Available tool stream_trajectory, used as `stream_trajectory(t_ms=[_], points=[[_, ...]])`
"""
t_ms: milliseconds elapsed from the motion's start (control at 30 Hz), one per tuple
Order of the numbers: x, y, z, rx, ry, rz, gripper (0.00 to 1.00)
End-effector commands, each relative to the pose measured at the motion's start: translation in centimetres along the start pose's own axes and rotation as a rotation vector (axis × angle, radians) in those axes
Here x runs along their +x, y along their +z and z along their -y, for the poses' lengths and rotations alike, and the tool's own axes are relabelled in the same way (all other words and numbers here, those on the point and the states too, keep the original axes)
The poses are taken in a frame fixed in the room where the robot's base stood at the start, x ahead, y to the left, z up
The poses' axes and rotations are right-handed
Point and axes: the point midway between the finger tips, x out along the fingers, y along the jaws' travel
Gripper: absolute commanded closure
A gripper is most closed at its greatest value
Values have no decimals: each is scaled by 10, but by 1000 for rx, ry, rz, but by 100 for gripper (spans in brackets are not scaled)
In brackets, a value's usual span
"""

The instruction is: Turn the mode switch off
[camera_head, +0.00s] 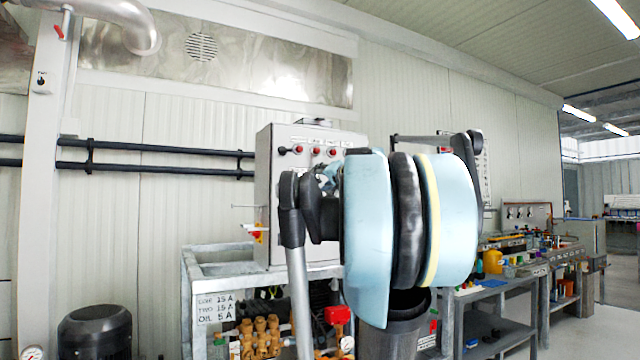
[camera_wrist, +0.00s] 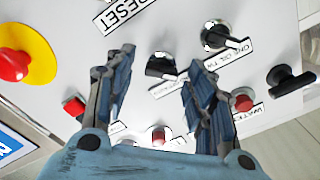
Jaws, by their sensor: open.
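In the wrist view, my gripper (camera_wrist: 159,62) is open, its two blue-grey fingers spread over the white control panel (camera_wrist: 60,25). A black rotary switch (camera_wrist: 160,66) shows in the gap between the fingertips, with no clear contact. Its label is partly hidden, so I cannot tell whether it is the mode switch. A second black knob (camera_wrist: 215,36) is up and right of the fingers, by an "ON OIL" label. In the head view, my arm hides much of the control cabinet (camera_head: 279,222).
The wrist view shows a red button on a yellow disc (camera_wrist: 14,63) at left. Red lamps or buttons lie near the fingers, at left (camera_wrist: 74,106), below (camera_wrist: 158,135) and right (camera_wrist: 243,99). In the head view, a cluttered workbench (camera_head: 500,275) stands at the right.

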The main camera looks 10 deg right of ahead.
Motion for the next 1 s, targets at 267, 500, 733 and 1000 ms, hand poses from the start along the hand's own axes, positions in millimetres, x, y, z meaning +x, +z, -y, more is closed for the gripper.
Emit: stream_trajectory(t_ms=[267,500,733,1000], points=[[5,0,0,0,1,-1,50],[5,0,0,0,0,-1,79],[5,0,0,0,1,-1,94],[5,0,-1,4,2,-1,94]])
